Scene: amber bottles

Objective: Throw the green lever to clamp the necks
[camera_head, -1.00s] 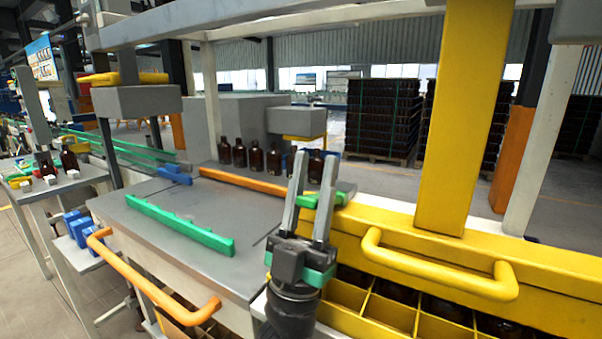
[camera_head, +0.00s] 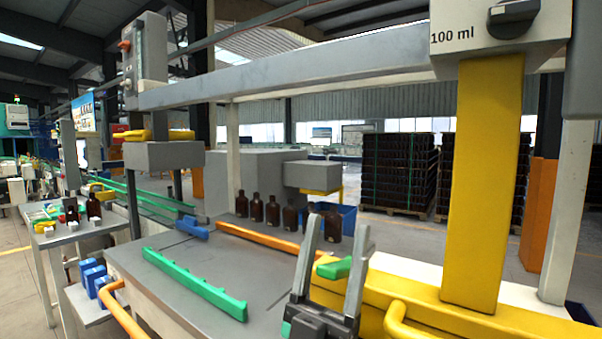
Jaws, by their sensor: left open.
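A green lever (camera_head: 335,268) sits on the yellow frame (camera_head: 400,292) at the lower middle right. My left gripper (camera_head: 338,231) is open, its two grey fingers pointing up in the picture. The green lever shows between the fingers, partly hidden by them; I cannot tell whether they touch it. Several amber bottles (camera_head: 273,212) stand upright in a row at the back of the grey table, behind the gripper. My right gripper is not in view.
A green notched bar (camera_head: 195,283) and an orange rail (camera_head: 257,236) lie on the grey table (camera_head: 150,262). A thick yellow post (camera_head: 487,185) rises on the right, under a 100 ml dial box (camera_head: 500,28). A yellow handle (camera_head: 397,320) is close to my left gripper's right.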

